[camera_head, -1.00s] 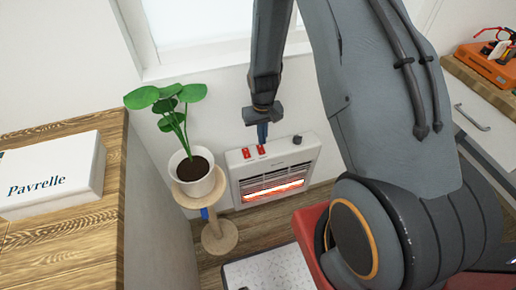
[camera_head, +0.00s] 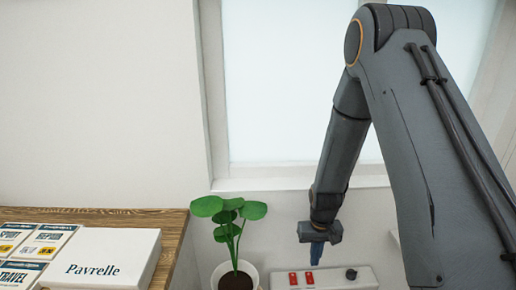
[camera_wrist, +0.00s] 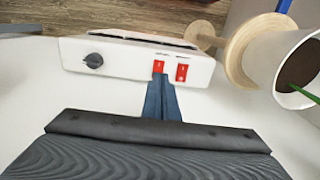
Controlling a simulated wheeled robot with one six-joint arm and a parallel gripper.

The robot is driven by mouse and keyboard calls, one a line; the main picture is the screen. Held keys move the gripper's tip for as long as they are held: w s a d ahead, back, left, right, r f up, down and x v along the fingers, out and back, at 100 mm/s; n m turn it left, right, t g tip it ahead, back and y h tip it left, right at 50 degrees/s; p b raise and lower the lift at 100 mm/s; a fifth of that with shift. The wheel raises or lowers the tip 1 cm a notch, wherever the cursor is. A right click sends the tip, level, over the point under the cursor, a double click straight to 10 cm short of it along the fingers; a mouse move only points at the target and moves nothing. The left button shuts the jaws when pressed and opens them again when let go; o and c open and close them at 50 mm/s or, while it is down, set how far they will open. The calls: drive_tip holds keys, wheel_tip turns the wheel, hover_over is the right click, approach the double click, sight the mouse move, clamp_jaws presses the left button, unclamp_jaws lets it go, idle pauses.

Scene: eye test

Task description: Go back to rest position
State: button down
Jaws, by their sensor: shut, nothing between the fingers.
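My gripper (camera_head: 316,256) is shut and empty, pointing down just above the top of a white heater (camera_head: 341,279). In the wrist view, its blue fingers (camera_wrist: 161,82) are together, with their tips by the heater's edge, just below one red switch (camera_wrist: 158,66). A second red switch (camera_wrist: 182,72) is to the right and a black knob (camera_wrist: 93,60) to the left. Whether the fingertips touch the heater I cannot tell. The arm is bent, reaching up and then down to the heater. The heater's front is out of the head view.
A potted plant (camera_head: 233,235) stands close, left of the heater, on a round wooden stand (camera_wrist: 243,45). A wooden counter (camera_head: 176,222) at left holds a white Pavrelle box (camera_head: 106,258) and several booklets (camera_head: 40,240). A window (camera_head: 285,90) is behind the arm.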

drive_tip(key=s+a+r+t, duration=0.1)
drive_tip(key=s+r, duration=1.5)
drive_tip(key=r, duration=0.5)
drive_tip(key=shift+s+a+r, duration=0.15)
drive_tip(key=shift+s, duration=0.15)
